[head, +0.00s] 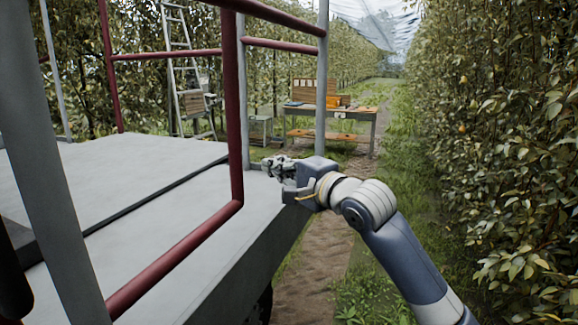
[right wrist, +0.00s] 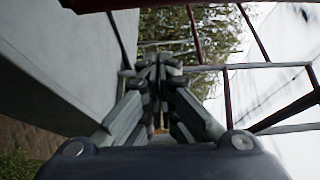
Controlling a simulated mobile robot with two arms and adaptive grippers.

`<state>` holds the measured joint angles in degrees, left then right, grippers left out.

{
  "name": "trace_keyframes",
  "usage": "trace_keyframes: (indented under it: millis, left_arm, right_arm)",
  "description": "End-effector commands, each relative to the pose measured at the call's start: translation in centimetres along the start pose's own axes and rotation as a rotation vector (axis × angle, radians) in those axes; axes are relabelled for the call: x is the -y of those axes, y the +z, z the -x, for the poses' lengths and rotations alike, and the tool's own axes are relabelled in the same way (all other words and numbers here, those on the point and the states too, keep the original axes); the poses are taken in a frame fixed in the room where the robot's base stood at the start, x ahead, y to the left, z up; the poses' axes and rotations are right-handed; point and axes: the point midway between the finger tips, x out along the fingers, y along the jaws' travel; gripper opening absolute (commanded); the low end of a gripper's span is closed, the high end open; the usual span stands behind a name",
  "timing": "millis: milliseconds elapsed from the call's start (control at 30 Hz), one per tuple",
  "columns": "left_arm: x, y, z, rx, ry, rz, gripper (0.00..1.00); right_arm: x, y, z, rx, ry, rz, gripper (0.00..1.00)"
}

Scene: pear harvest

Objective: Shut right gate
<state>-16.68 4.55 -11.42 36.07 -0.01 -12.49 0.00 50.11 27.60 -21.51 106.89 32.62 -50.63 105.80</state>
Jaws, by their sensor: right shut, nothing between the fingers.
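A dark red tubular gate frame (head: 235,120) stands in the near foreground of the head view. Its lower bar (head: 175,262) runs along the right side of the grey platform (head: 135,255), and its rounded lower corner is near the picture's middle. A grey post stands at the left (head: 50,170); I cannot tell how the gate joins it. My right gripper (head: 275,165) is shut and empty, beyond and right of the gate's upright, near the platform's edge. No contact with the gate shows. Its closed fingers also show in the right wrist view (right wrist: 158,68). My left gripper is not in view.
Grey posts (head: 322,90) and red rails (head: 285,46) stand just beyond the gripper. A ladder (head: 180,60) and a table with boxes (head: 347,113) stand farther back. Dense foliage (head: 510,130) lines the right; a dirt path (head: 315,260) runs between.

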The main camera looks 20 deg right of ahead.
Motion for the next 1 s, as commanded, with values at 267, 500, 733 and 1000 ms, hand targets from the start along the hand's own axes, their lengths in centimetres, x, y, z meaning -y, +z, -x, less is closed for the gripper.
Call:
trace_keyframes:
  millis: [267,500,733,1000]
  left_arm:
    - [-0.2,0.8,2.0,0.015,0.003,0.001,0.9]
    - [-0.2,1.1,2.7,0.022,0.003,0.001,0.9]
    - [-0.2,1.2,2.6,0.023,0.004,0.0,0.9]
    - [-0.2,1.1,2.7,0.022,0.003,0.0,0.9]
  right_arm:
    - [0.2,1.5,-2.8,0.003,0.0,0.004,0.0]
    - [0.0,3.5,-2.0,0.0,0.001,0.002,0.0]
    - [-0.1,3.7,-1.9,-0.002,0.0,0.001,0.0]
    - [0.0,3.8,-1.9,-0.001,0.0,0.001,0.0]
